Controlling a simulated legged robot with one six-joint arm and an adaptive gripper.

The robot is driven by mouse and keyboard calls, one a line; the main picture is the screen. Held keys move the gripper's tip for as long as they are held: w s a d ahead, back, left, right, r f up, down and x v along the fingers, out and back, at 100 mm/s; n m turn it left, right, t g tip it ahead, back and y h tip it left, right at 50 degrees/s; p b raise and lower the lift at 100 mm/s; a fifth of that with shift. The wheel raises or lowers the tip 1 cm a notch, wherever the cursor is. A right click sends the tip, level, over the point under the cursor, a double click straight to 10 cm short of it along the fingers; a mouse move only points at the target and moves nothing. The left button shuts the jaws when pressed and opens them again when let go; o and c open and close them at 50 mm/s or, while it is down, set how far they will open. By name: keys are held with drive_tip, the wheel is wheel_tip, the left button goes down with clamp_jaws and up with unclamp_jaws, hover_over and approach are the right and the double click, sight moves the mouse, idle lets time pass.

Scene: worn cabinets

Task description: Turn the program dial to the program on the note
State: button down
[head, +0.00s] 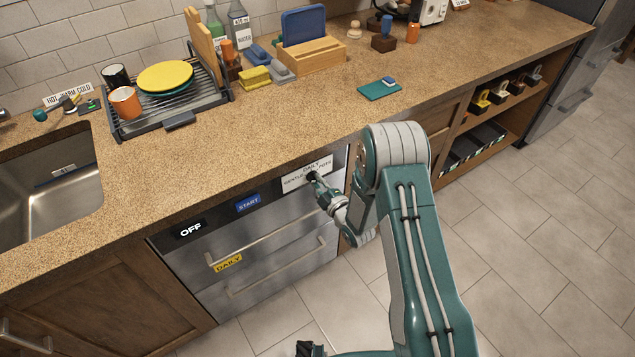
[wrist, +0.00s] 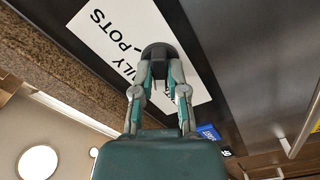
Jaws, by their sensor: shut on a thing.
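The dishwasher front (head: 265,245) is set under the counter. A yellow note (head: 228,263) reading DAILY is on it below the control strip. The dark round program dial (wrist: 158,50) sits on a white label plate (head: 296,183) at the strip's right end. The plate shows DAILY, GENTLE and POTS; the wrist view shows part of DAILY and POTS. My gripper (head: 315,178) is shut on the dial, with a finger on each side in the wrist view (wrist: 159,70). The fingers hide part of the dial, and I cannot tell where it points.
A blue START button (head: 248,203) and a black OFF display (head: 190,230) are left of the dial. Bar handles (head: 266,248) stick out below. The counter edge (head: 225,192) runs just above the strip. The tiled floor (head: 510,225) to the right is clear.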

drive_tip(key=shift+f+m, duration=0.2)
drive_tip(key=shift+m, duration=0.2)
drive_tip(key=m, duration=1.1)
drive_tip(key=shift+s+f, duration=0.2)
idle(0.3)
drive_tip(key=c, duration=0.7)
unclamp_jaws()
drive_tip(key=shift+o, duration=0.2)
drive_tip(key=shift+w+r, duration=0.1)
drive_tip(key=shift+r, duration=0.05)
